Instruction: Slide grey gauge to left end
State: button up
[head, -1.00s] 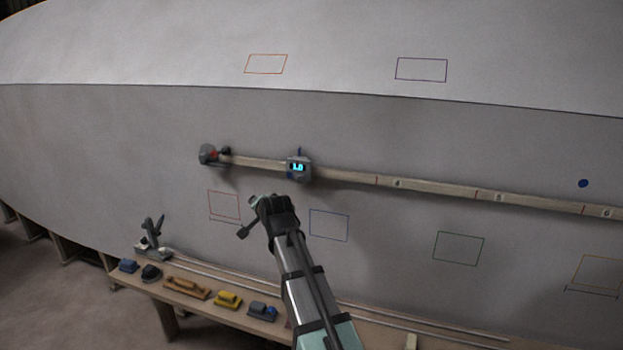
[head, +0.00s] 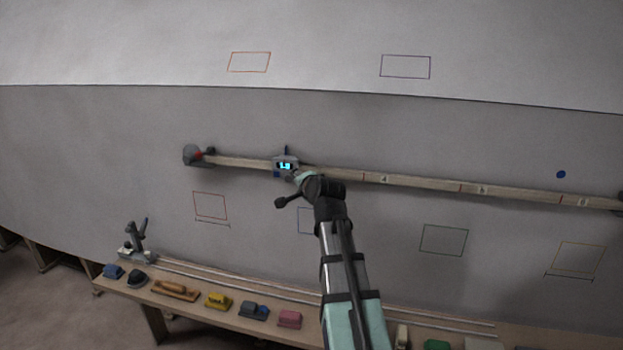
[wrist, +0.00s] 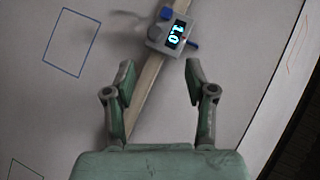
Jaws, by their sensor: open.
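The grey gauge (head: 285,164) sits on a wooden batten (head: 418,183) that runs across the hull, toward the batten's left end. Its lit cyan display seems to read 1.0. A grey clamp with a red part (head: 193,155) holds the batten's left end. My gripper (head: 294,178) is close to the gauge, at its lower right; the arm hides the batten just right of it. In the wrist view my gripper (wrist: 160,82) is open with nothing gripped. The batten (wrist: 146,88) passes between its fingers, and the gauge (wrist: 172,37) with blue knobs is beyond the fingertips.
A bench (head: 160,297) below carries several sanding blocks, including a yellow one (head: 218,301), and a stand tool (head: 136,243). Coloured outlines, such as a red one (head: 210,206), mark the hull. The batten between gauge and left clamp is clear.

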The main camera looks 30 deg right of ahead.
jog(key=shift+m+h, duration=0.4)
jog(key=shift+h, duration=0.1)
jog(key=shift+s+d+r, duration=0.15)
jog(key=shift+s+d, duration=0.2)
jog(key=shift+d, duration=0.4)
jog(key=shift+s+d+r, duration=0.15)
jog(key=shift+s+d, duration=0.2)
jog(key=shift+d, duration=0.4)
jog(key=shift+s+d+r, duration=0.15)
jog(key=shift+s+d, duration=0.2)
jog(key=shift+d, duration=0.4)
